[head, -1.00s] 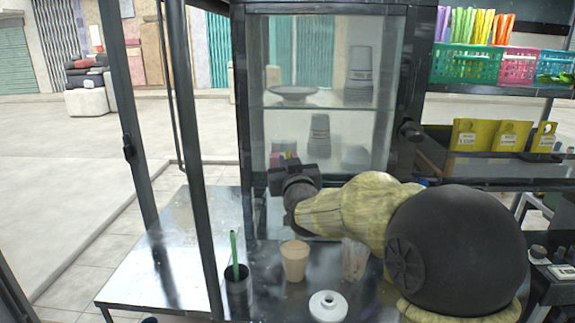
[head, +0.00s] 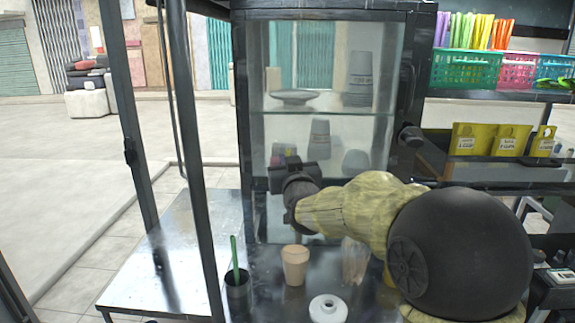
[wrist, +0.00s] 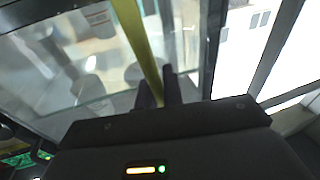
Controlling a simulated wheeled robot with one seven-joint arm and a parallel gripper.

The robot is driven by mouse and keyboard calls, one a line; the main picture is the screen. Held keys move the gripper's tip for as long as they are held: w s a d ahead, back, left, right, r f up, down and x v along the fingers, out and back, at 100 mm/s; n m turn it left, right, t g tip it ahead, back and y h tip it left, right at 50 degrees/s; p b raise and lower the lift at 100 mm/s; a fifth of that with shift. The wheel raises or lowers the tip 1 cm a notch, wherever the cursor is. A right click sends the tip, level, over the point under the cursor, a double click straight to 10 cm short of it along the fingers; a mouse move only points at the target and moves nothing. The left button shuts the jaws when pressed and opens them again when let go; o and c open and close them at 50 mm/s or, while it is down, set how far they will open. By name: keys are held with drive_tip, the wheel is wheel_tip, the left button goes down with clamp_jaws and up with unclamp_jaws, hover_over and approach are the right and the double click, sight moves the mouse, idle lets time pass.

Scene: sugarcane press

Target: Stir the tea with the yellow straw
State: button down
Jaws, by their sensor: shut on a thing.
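A yellow straw (wrist: 138,35) shows in the wrist view. It runs from the top edge down between the two dark fingers of my gripper (wrist: 158,92), which is shut on it. In the head view my gripper (head: 290,175) is in front of the glass cabinet, above the counter, and the straw cannot be made out there. A tan cup (head: 295,266) stands upright on the counter, below my gripper. I cannot see whether it holds tea.
A black cup (head: 237,292) with a green stick stands left of the tan cup. A clear bundle or container (head: 355,262) is at its right, and a white ring-shaped object (head: 328,309) lies in front. The glass cabinet (head: 320,105) stands behind. The metal table (head: 185,255) at left is mostly bare.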

sight(289, 152)
drive_tip(key=shift+r+p, duration=0.75)
drive_tip(key=shift+r, duration=0.9)
drive_tip(key=shift+f+b, duration=0.25)
drive_tip(key=shift+b, duration=0.1)
